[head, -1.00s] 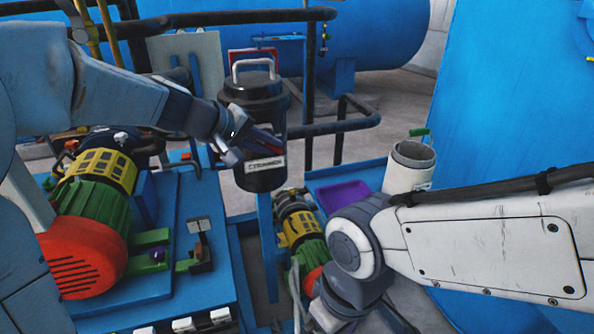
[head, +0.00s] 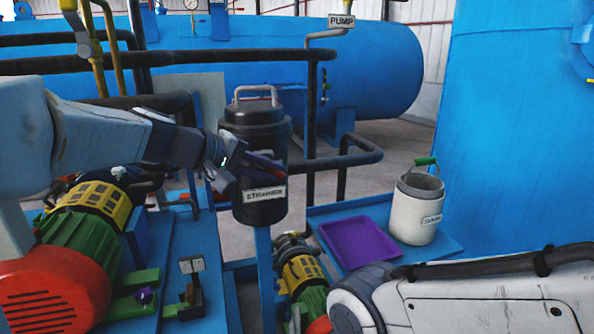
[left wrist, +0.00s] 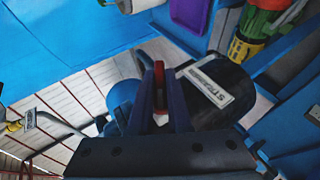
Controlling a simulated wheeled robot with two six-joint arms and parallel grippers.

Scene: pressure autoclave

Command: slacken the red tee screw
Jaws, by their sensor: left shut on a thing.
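The black strainer canister (head: 262,212) stands upright, with a grey bail handle (head: 255,92) on its lid and a white label on its side. My left gripper (head: 266,170) is at the canister's front, just above the label. In the left wrist view, my left gripper's fingers (left wrist: 159,95) are shut on a red piece, the red tee screw (left wrist: 159,74), with the black canister (left wrist: 228,112) close by on the right. The fingers hide most of the screw in the head view. My right gripper is out of view; only my white right arm shows.
A purple tray (head: 360,242) and a white pail (head: 412,218) with a green grip stand on a blue bench right of the canister. Pumps with red and green motors (head: 60,290) are at left and below. Dark pipes (head: 335,160) run behind the canister.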

